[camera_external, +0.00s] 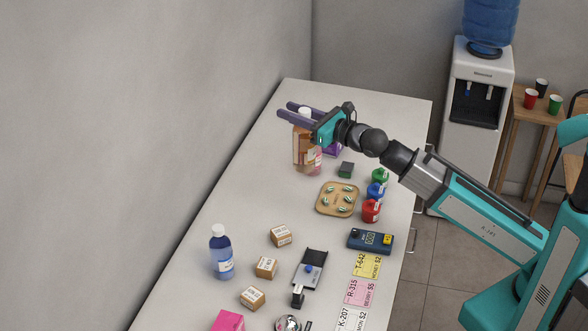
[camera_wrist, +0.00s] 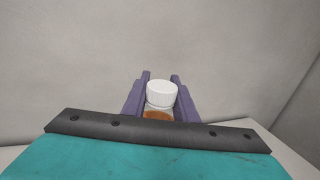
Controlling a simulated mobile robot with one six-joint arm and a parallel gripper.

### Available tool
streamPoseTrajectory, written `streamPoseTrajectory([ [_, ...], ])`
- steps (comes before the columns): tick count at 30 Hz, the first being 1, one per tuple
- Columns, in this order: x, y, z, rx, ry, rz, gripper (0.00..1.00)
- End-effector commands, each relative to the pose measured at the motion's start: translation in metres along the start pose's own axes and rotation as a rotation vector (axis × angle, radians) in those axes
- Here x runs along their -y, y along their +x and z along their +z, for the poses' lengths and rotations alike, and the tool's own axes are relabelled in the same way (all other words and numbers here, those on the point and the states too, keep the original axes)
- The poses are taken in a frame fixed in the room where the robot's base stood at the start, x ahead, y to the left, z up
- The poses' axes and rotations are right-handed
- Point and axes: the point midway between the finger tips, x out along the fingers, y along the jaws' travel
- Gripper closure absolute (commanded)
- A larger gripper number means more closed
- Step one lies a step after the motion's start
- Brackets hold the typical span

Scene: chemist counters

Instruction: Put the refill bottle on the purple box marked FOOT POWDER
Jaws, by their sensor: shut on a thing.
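My gripper (camera_external: 285,110) is shut on an amber bottle with a white cap, which I take to be the refill bottle (camera_external: 302,142). In the wrist view the white cap of the bottle (camera_wrist: 161,95) stands between the two purple fingers (camera_wrist: 158,82). The bottle looks upright, over the far part of the counter. The purple box (camera_external: 333,150) is just right of the bottle, mostly hidden behind my gripper and the bottle; its marking cannot be read. I cannot tell whether the bottle's base touches anything. A pinkish shape (camera_external: 313,160) shows at its lower right.
Near the box are a small dark green block (camera_external: 346,170), a tan tray of capsules (camera_external: 338,198) and green, blue and red pots (camera_external: 371,210). A blue bottle (camera_external: 221,253) and several small cartons (camera_external: 281,236) stand nearer. The counter's far end (camera_external: 370,110) is clear.

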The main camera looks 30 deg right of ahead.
Motion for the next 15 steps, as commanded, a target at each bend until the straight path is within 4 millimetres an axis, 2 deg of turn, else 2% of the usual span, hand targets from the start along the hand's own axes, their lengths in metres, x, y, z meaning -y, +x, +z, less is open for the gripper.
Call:
streamPoseTrajectory([
  [1, 0.018, 0.004, -0.008, 0.002, -0.002, -0.023, 1.00],
  [15, 0.162, 0.023, -0.071, 0.002, -0.002, -0.211, 1.00],
])
